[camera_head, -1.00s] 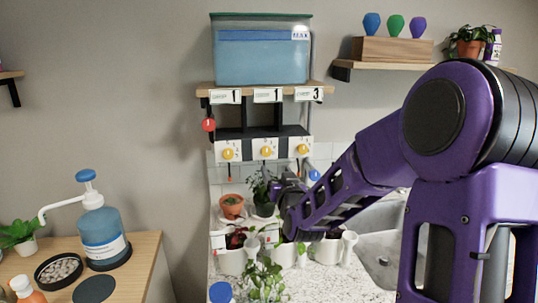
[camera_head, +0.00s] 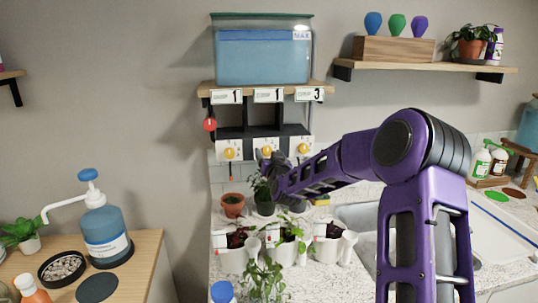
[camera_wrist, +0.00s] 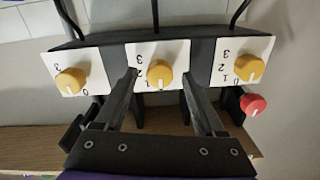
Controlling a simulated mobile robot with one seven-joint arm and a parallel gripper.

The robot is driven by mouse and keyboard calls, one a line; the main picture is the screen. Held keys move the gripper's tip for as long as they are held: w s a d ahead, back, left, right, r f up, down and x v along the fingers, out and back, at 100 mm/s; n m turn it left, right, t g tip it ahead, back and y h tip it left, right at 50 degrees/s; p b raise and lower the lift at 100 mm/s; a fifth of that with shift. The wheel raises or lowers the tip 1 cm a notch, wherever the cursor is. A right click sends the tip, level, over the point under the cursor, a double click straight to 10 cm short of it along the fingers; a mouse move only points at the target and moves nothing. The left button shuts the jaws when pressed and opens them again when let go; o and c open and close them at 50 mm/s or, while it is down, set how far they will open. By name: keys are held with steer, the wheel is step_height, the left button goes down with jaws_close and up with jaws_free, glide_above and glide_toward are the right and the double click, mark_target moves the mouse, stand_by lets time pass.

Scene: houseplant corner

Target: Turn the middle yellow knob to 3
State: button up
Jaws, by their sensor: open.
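The middle yellow knob (camera_head: 267,151) sits on its white dial plate in the row under the shelf. In the wrist view, where the numbers appear upside down, the middle knob (camera_wrist: 160,73) has its white mark pointing down in the picture. A 3 and a 2 show at its plate's left side; the lower numbers are partly hidden by a finger. My gripper (camera_wrist: 160,76) is open, with one finger on each side of this knob and gaps visible between. In the head view my gripper (camera_head: 270,165) is just below the knob.
Yellow knobs flank it at left (camera_head: 229,154) and right (camera_head: 303,149). A red ball-shaped knob (camera_head: 210,124) is at the row's left end. Number cards above read 1, 1 and 3. A water tank (camera_head: 262,55) stands on the shelf; potted plants (camera_head: 232,205) stand below.

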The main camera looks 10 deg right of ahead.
jaws_close()
